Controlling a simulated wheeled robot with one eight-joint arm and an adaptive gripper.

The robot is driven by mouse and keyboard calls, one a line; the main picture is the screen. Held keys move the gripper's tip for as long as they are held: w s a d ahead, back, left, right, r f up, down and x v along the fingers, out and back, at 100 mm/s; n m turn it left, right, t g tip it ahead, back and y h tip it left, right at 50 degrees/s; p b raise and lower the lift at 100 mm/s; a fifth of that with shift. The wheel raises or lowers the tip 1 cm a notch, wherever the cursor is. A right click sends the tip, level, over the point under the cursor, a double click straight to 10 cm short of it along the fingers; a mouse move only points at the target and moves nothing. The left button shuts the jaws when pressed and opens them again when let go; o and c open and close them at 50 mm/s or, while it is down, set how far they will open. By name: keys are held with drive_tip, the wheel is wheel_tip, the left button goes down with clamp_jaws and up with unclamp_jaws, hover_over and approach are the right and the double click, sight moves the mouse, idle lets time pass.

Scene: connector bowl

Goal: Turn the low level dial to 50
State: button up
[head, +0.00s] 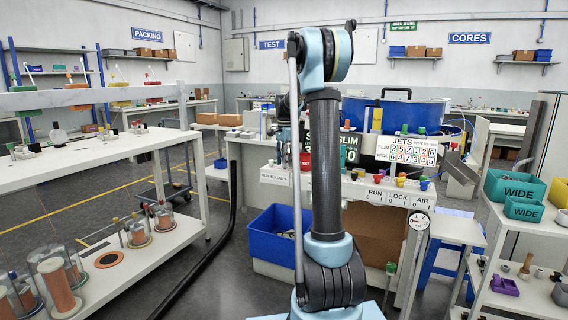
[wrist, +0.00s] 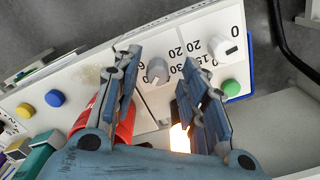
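In the wrist view my gripper (wrist: 160,60) is open, its two blue-grey fingers spread over a white panel. A grey round knob (wrist: 157,70) shows between the fingertips, with upside-down numbers such as 20 and 30 beside it. I cannot tell if the fingers touch it. A second, paler knob (wrist: 221,47) with a dark mark sits to the right, near a 0. No name is readable on either knob, so I cannot tell which is the low level dial. In the head view my arm hides much of the panel, and the gripper is not clearly seen.
A red part (wrist: 117,118) lies behind the left finger and a bright orange glow (wrist: 180,137) shows between the fingers. Green (wrist: 231,88), yellow (wrist: 54,98) and blue (wrist: 24,111) buttons are on the panel. A blue bin (head: 275,233) stands below the bench.

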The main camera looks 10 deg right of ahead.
wheel_tip(320, 180, up, 12)
drive_tip(key=shift+w, duration=0.15)
idle(0.4)
drive_tip(key=shift+f, duration=0.1)
